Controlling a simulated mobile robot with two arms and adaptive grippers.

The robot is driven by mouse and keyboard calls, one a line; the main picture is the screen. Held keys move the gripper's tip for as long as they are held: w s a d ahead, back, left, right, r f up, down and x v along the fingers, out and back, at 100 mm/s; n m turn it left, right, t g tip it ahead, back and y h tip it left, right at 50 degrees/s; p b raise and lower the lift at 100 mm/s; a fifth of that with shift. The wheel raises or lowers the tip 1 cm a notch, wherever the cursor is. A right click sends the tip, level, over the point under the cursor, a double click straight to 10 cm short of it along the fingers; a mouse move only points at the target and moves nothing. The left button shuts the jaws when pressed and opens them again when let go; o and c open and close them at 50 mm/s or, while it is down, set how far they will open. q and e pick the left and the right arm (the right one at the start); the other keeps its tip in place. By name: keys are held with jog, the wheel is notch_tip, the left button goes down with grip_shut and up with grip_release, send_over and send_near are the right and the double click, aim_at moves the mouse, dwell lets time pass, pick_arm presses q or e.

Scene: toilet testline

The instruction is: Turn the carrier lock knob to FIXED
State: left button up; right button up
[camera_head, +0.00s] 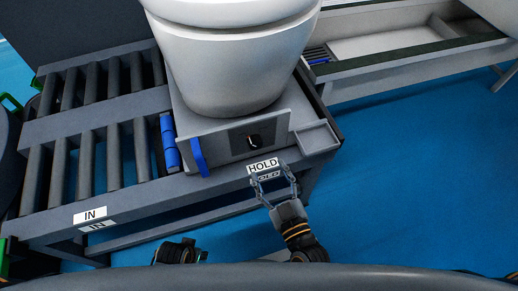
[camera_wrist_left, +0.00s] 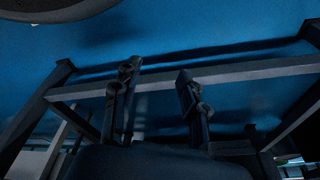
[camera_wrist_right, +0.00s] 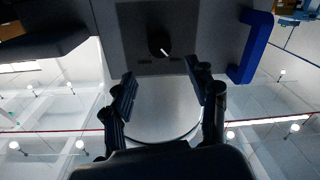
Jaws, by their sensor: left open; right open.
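The carrier lock knob (camera_head: 254,141) is a small black knob with a white pointer mark. It sits on a grey panel (camera_head: 238,145) on the front of the carrier under the toilet. In the right wrist view the knob (camera_wrist_right: 157,44) lies beyond the fingertips, its white mark pointing to the lower right. Small labels beside it are unreadable. My right gripper (camera_head: 276,184) is open and empty, in front of and below the panel, apart from the knob; it also shows in the right wrist view (camera_wrist_right: 160,76). My left gripper (camera_wrist_left: 157,73) is open and empty, near dark frame bars.
A blue handle (camera_head: 198,157) stands left of the panel, with a blue part (camera_head: 169,143) farther left. A HOLD sign (camera_head: 263,166) is below the panel. A roller conveyor (camera_head: 100,125) with an IN sign (camera_head: 90,214) extends left. Blue floor (camera_head: 400,170) at right is clear.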

aim_at(257, 146)
jog(key=x, duration=0.8)
jog(key=shift+w+a+b, duration=0.1)
jog(key=shift+w+b, duration=0.15)
jog(key=shift+b, duration=0.15)
pick_arm(q)
jog(key=r, duration=0.1)
jog(key=w+r, duration=0.1)
jog(key=r, duration=0.1)
jog(key=shift+w, duration=0.1)
pick_arm(e)
jog(key=c, duration=1.1)
